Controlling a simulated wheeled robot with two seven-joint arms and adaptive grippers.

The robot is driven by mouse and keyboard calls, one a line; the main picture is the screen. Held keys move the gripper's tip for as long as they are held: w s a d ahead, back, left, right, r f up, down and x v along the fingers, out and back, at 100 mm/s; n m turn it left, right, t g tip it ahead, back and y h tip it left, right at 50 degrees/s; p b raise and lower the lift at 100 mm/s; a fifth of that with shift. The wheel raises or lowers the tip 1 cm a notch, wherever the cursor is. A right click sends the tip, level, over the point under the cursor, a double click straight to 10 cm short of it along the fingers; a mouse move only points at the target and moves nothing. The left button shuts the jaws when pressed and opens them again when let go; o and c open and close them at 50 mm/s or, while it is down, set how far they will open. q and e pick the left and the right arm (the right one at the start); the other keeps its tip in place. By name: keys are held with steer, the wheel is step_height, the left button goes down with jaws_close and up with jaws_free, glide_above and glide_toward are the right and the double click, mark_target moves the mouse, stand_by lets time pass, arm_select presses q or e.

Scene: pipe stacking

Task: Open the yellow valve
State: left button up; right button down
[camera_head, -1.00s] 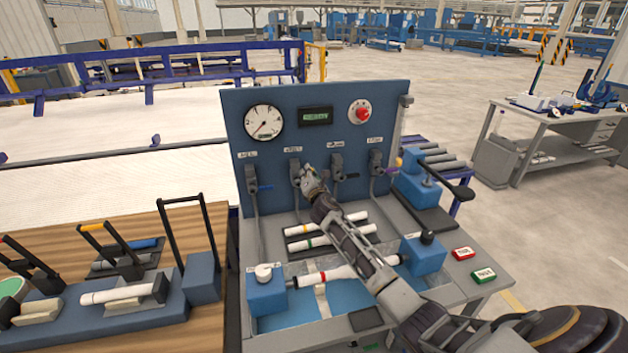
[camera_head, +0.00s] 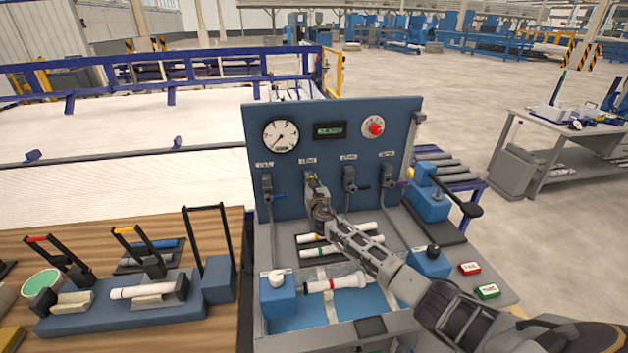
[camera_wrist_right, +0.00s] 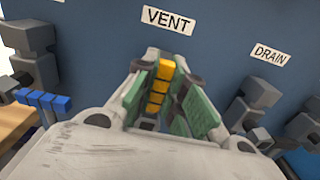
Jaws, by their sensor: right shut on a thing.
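The yellow valve's handle (camera_wrist_right: 159,86) shows in the right wrist view under a VENT label. It points down toward the camera, between the green-padded fingers of my right gripper (camera_wrist_right: 160,98), which are shut on it. In the head view my right gripper (camera_head: 317,196) reaches the second valve from the left on the blue panel (camera_head: 335,160). The gripper and forearm hide most of this valve there. My left gripper is not in view.
A blue-handled valve (camera_wrist_right: 42,98) is to the left of the grip, and the DRAIN valve (camera_wrist_right: 255,100) is close on the right. A gauge (camera_head: 281,136), a display (camera_head: 330,130) and a red knob (camera_head: 375,127) sit above. White pipes (camera_head: 340,232) lie below the panel.

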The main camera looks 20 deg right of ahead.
steer(key=shift+a+f+n, duration=0.1)
steer(key=shift+n, duration=0.2)
steer(key=c, duration=1.5)
jaws_free()
steer(key=shift+o, duration=0.2)
steer(key=shift+s, duration=0.1)
steer(key=v, duration=1.1)
steer(key=shift+s, duration=0.35)
steer(key=shift+s+a+f, duration=0.1)
